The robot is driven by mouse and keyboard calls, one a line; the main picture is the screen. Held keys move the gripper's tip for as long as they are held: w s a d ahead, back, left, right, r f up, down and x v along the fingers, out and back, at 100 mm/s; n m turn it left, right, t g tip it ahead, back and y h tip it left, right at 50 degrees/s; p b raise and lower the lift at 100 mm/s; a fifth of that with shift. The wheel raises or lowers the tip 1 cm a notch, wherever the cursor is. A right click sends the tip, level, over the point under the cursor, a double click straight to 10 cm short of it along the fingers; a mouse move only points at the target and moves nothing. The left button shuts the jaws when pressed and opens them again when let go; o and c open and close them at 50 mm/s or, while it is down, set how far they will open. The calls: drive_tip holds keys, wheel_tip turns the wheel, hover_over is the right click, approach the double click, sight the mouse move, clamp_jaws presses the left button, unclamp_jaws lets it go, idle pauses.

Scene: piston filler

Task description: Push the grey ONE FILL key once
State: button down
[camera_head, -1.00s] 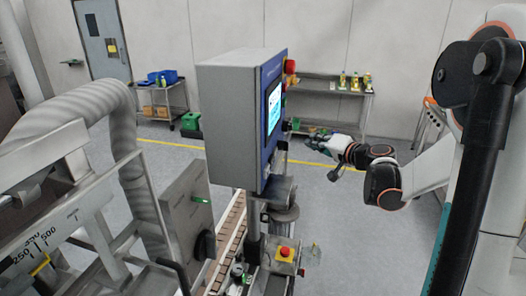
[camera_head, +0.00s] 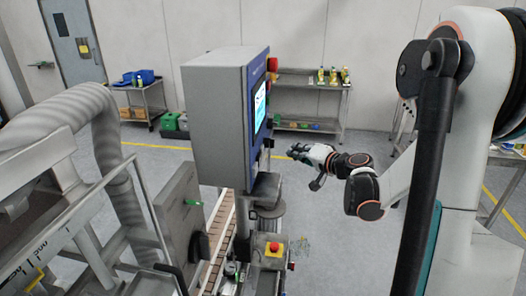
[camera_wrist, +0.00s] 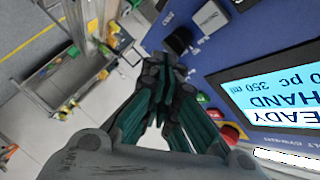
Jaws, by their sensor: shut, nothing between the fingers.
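The blue control panel (camera_wrist: 262,40) fills the right of the wrist view, with a lit screen (camera_wrist: 275,92) reading upside down. A light grey square key (camera_wrist: 210,17) juts from it near the top; its label is not readable, so I cannot confirm it as ONE FILL. My gripper (camera_wrist: 163,62) is shut and empty, fingers pointing up the picture, below and left of that key, apart from it. In the head view my gripper (camera_head: 293,151) is just right of the panel box (camera_head: 215,125), whose key side is hidden.
A black knob (camera_wrist: 178,40) sits between my fingertips and the grey key. A green button (camera_wrist: 203,98) and a red button (camera_wrist: 228,133) lie beside my fingers. Open floor lies right.

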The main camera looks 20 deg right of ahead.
sight(262, 151)
drive_tip(key=w+a, duration=0.3)
drive_tip(key=a, duration=0.2)
drive_tip(key=shift+w, duration=0.25)
drive_tip(key=shift+a, duration=0.15)
idle(1.2)
drive_tip(key=shift+w+a, duration=0.25)
drive_tip(key=shift+a, duration=0.05)
